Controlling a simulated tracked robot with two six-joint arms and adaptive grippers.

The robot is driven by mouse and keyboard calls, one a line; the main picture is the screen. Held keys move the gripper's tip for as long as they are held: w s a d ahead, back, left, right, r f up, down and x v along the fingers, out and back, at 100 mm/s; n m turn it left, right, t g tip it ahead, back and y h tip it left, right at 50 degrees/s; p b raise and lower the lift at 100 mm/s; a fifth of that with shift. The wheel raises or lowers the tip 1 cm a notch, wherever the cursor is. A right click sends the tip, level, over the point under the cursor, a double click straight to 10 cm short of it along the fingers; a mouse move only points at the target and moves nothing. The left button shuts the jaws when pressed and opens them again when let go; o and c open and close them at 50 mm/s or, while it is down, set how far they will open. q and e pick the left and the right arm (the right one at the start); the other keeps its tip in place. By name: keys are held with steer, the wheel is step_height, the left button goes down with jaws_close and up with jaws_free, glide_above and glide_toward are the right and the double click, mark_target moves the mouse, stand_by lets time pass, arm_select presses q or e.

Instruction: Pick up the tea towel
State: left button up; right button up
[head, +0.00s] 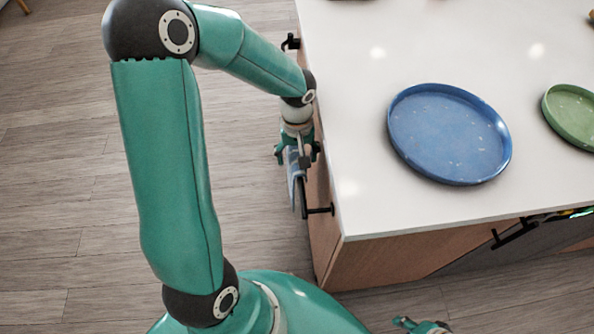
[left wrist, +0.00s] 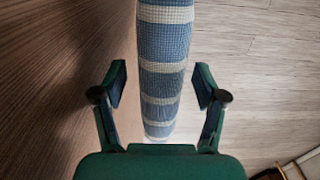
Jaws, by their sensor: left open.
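The tea towel (left wrist: 164,60), blue with pale stripes, hangs as a narrow strip in the left wrist view. In the head view, a pale blue bit of it (head: 292,163) shows beside the island's left side, mostly hidden by my gripper. My left gripper (head: 297,153) is open, pointing down at that side. In the left wrist view its two fingers (left wrist: 160,84) stand on either side of the towel, with gaps between them and the cloth. Part of what appears to be my right gripper (head: 421,325) shows at the bottom edge of the head view; its jaws cannot be made out.
The island's white top (head: 350,120) carries a blue plate (head: 450,133) and a green plate (head: 577,115) to its right. Black handles stick out from the island, one (head: 320,210) close below my left gripper. The wooden floor (head: 60,190) at left is clear.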

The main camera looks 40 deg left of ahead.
arm_select(q)
steer(key=shift+f, duration=0.55)
steer(key=c, duration=1.2)
steer(key=shift+r, duration=0.2)
steer(key=shift+c, duration=0.2)
